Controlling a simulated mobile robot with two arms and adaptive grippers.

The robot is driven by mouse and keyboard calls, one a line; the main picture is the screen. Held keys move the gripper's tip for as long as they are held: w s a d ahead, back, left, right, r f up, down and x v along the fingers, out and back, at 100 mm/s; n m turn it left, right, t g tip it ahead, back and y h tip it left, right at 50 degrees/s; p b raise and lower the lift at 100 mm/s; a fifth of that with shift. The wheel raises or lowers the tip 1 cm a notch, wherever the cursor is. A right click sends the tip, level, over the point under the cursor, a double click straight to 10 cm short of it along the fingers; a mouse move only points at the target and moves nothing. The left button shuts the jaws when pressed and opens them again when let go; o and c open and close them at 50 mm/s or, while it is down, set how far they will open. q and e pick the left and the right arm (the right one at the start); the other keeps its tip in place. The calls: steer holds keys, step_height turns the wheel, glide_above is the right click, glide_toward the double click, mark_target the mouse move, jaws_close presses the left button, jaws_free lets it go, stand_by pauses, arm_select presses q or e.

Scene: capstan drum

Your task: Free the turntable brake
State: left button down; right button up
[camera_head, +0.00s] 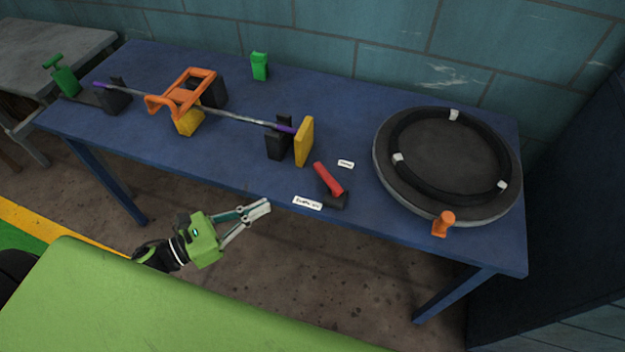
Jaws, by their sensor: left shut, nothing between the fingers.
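The turntable (433,207) is a round dark grey disc at the right of the blue table, with a black ring (400,133) and several white patches on it. A red lever (328,178) on a black base (333,200) lies to the left of the turntable, tilted. Small white labels (307,203) sit beside it; I cannot read them surely. An orange knob-topped piece (443,223) stands at the turntable's front edge. My left gripper (262,209) is shut and empty in front of the table, left of the red lever and apart from it. My right gripper is not in view.
On the blue table (250,165), a long rod (232,117) rests on black supports, with an orange frame (185,90) and yellow blocks (304,141) by it. A green block (260,66) stands behind. A green surface (130,300) fills the lower left.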

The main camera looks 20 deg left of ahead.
arm_select(q)
steer(key=p, duration=0.4)
glide_toward(321, 176)
steer(key=shift+m, duration=0.3)
steer(key=x, duration=0.5)
steer(key=shift+w+d+r, duration=0.1)
steer(key=shift+w+d, duration=0.05)
steer(key=shift+x, duration=0.8)
